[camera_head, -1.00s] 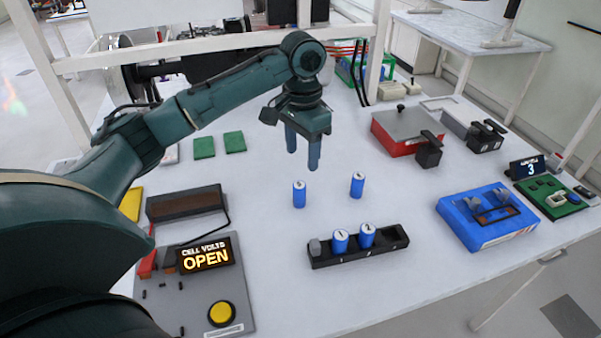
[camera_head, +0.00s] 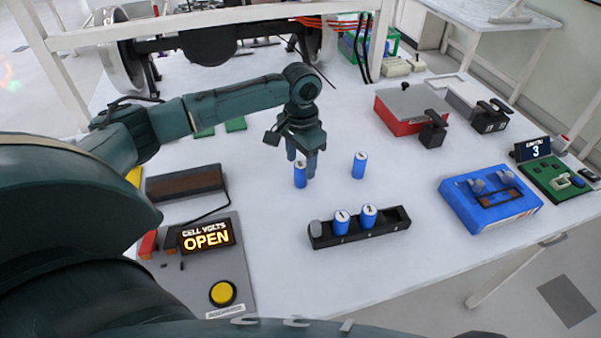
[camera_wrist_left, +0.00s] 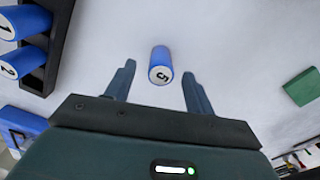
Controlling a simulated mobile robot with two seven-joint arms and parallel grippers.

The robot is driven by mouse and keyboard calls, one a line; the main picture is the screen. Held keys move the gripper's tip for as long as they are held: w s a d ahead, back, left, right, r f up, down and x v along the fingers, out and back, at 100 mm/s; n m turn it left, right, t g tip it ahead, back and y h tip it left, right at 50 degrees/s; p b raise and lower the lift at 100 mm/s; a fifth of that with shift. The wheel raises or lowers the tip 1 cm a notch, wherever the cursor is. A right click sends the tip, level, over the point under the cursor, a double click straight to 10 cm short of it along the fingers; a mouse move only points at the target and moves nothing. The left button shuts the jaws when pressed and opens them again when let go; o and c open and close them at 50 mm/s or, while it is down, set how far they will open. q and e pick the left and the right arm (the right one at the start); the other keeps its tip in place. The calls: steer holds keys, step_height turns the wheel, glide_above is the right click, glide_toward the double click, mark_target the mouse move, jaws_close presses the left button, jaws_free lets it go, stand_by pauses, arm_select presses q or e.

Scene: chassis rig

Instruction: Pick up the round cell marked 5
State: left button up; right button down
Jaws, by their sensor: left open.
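The round cell marked 5, a blue cylinder (camera_head: 300,175), stands upright on the white table in the head view. In the left wrist view the blue cell (camera_wrist_left: 160,64) shows its white end marked 5, centred between the finger directions. My left gripper (camera_head: 302,163) is open and empty, just behind this cell; its fingers (camera_wrist_left: 158,88) lie to either side with gaps, and no contact shows. A second loose blue cell (camera_head: 359,165) stands to the right, its mark unreadable. My right gripper is not in view.
A black holder (camera_head: 388,233) with cells marked 1 and 2 stands in front. A meter panel reading OPEN (camera_head: 207,236) is at left, a blue case (camera_head: 490,205) at right, a red box (camera_head: 405,107) behind. The table around the loose cells is clear.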

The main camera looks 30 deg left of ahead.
arm_select(q)
steer(key=shift+f, duration=1.3)
steer(key=shift+c, duration=0.5)
steer(key=shift+r, duration=0.1)
steer(key=c, duration=1)
